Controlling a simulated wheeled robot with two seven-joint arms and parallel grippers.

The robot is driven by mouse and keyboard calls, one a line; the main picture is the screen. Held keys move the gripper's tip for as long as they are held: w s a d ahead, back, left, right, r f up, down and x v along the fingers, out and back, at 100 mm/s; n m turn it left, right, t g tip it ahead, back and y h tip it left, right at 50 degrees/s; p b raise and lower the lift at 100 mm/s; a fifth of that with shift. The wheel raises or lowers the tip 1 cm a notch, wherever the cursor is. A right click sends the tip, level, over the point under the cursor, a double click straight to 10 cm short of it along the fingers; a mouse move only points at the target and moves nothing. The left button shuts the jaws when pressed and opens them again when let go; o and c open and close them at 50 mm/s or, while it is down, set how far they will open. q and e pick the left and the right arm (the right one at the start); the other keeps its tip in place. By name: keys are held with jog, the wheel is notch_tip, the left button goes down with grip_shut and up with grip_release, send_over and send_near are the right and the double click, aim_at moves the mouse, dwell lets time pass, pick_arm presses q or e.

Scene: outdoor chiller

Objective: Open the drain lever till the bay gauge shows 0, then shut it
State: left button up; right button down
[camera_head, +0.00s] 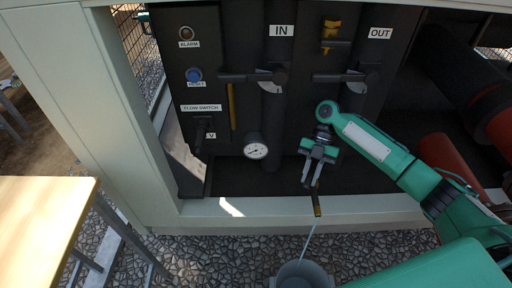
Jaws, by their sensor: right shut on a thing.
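The drain lever (317,206) is a thin dark and yellow piece low on the chiller's front, right of centre. My right gripper (312,184) points down at it and is shut on its upper part. A thin pale stream (309,241) runs from below the lever into a grey bucket (301,272) at the bottom edge. The bay gauge (256,148) is a round white dial left of the gripper. Its needle is too small to read surely. My left gripper is not in view.
The IN handle (247,77) and OUT handle (338,77) lie level above. A panel at left carries an alarm lamp (186,33), a blue button (194,74) and a flow switch (203,132). A wooden table (40,225) stands at left. Gravel lies in front.

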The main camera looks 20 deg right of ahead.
jog(key=shift+s+d+n+g+h, duration=0.2)
jog(key=shift+d+n+g+h, duration=0.25)
jog(key=shift+n, duration=0.45)
jog(key=shift+a, duration=0.1)
jog(key=shift+r, duration=0.2)
jog(key=w+m+t+y+p, duration=0.1)
jog(key=m+t+p, duration=0.2)
jog(key=m+p, duration=0.1)
jog(key=w+a+m+t+y+p, duration=0.1)
jog(key=w+m+t+p, duration=0.1)
jog(key=m+p, duration=0.3)
jog(key=w+m+t+y+p, duration=0.1)
jog(key=w+m+t+p, duration=0.1)
jog(key=m+t+p, duration=0.2)
jog(key=shift+a+f+m+t+p, duration=0.15)
jog(key=shift+a+m+p, duration=0.1)
jog(key=shift+m, duration=0.3)
jog(key=shift+a+m+t+p, duration=0.15)
jog(key=shift+m+p, duration=0.1)
jog(key=shift+m, duration=0.3)
jog(key=c, duration=0.7)
grip_release()
jog(key=shift+a, duration=0.1)
jog(key=shift+c, duration=0.2)
